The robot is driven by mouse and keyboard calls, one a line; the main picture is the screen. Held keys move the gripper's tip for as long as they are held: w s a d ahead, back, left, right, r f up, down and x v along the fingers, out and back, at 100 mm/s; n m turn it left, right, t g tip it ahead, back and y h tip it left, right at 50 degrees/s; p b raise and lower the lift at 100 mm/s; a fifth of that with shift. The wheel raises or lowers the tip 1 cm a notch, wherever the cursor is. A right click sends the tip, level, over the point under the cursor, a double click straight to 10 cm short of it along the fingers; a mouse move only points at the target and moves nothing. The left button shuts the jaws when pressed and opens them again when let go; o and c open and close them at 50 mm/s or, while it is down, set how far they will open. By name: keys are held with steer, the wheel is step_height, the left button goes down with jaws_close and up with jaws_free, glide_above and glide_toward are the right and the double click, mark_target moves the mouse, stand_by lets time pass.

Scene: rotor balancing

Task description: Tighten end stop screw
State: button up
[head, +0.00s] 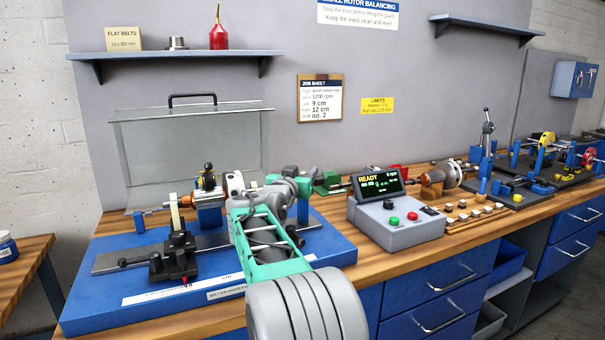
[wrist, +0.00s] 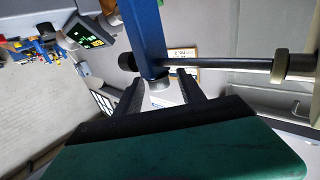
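In the wrist view a blue post (wrist: 148,35) comes down between the tips of my gripper (wrist: 163,84). A round black knob (wrist: 127,62) sits on the post's left side, probably the end stop screw's head. A dark rod (wrist: 220,64) runs from the post's right side to a grey collar (wrist: 281,67). My gripper's two dark fingers are apart, with a pale grey part (wrist: 163,95) visible in the gap. I cannot tell whether they touch the post or knob. In the head view my arm hides most of the right support.
The blue base plate (head: 120,300) carries a dark rail (head: 110,262), a black clamp (head: 172,262) and a left support. A clear guard (head: 190,140) stands behind. The control box (head: 395,222), its display reading READY, stands close on the right.

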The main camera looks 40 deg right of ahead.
mark_target(303, 172)
step_height(303, 172, up, 3)
steer(key=shift+r+p, duration=0.1)
steer(key=shift+p, duration=0.25)
steer(key=s+a+r, duration=0.7)
steer(key=s+r, duration=0.2)
steer(key=s, duration=0.2)
steer(key=shift+s+a+r, duration=0.3)
steer(key=shift+a+r, duration=0.05)
steer(key=shift+a, duration=0.05)
